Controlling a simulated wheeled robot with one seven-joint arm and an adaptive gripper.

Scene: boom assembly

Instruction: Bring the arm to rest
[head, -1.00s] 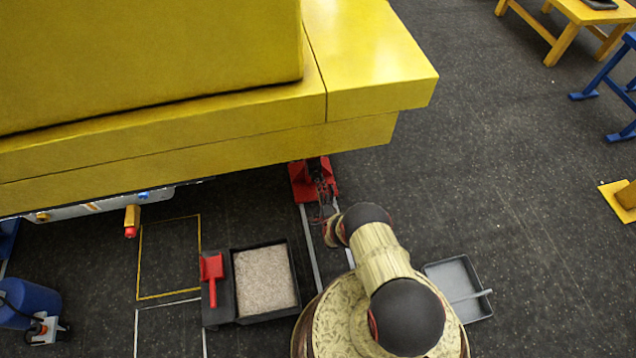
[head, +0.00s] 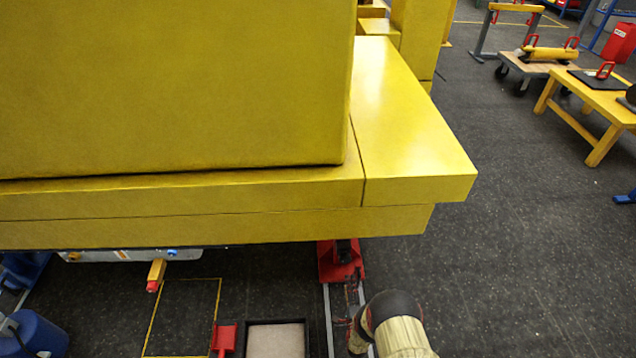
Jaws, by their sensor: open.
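My arm enters at the bottom, right of centre, with a dark rounded joint (head: 393,308) and a cream link below it. Left of that joint, a small dark linkage that looks like my gripper (head: 352,293) shows just in front of a red stand (head: 341,262). It is small and partly hidden by my arm. I see nothing held in it, and I cannot tell whether it touches the stand.
A large yellow boom structure (head: 415,180) fills the upper left, its front edge overhanging the stand. A grey-filled tray (head: 276,340) and red scoop (head: 224,338) lie on the floor. A yellow bench (head: 600,105) stands at right. Open floor (head: 510,270) lies between.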

